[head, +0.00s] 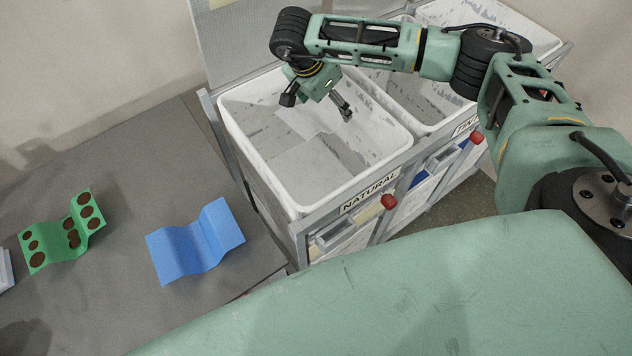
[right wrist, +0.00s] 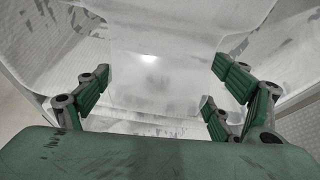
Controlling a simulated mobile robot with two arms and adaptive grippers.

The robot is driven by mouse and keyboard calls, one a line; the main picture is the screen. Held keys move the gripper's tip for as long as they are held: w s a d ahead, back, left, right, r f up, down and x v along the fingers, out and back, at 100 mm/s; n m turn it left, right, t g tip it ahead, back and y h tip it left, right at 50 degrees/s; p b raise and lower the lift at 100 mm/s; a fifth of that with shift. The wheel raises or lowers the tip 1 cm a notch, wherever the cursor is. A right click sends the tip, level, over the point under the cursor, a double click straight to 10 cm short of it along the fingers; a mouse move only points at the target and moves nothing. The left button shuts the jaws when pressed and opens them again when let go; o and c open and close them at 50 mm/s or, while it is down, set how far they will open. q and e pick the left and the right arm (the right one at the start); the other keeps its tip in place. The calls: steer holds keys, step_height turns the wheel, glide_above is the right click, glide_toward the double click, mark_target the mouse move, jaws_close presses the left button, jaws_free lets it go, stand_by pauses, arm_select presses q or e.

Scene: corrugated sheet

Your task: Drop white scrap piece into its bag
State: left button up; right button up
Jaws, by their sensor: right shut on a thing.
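The white scrap piece (head: 303,121) is a pale folded sheet, hard to tell from the white lining around it. My right gripper (head: 318,108) is shut on it, fingers spread wide across its width, over the opening of the white bag (head: 292,183) labelled NATURAL. In the right wrist view the fingers (right wrist: 158,84) stand on both sides of a pale surface, the white piece (right wrist: 150,62), whose edges blend into the bag's white walls. How high it hangs above the bag's floor is unclear. My left gripper is out of view.
A grey table (head: 120,190) at left bears a blue corrugated piece (head: 195,242) and a green one with brown dots (head: 62,235). A second white bag (head: 425,95) stands to the right of the first in the grey frame, with red knobs (head: 389,201) in front.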

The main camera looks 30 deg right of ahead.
steer(key=shift+f, duration=0.15)
steer(key=o, duration=1)
steer(key=shift+o, duration=0.2)
steer(key=v, duration=1.2)
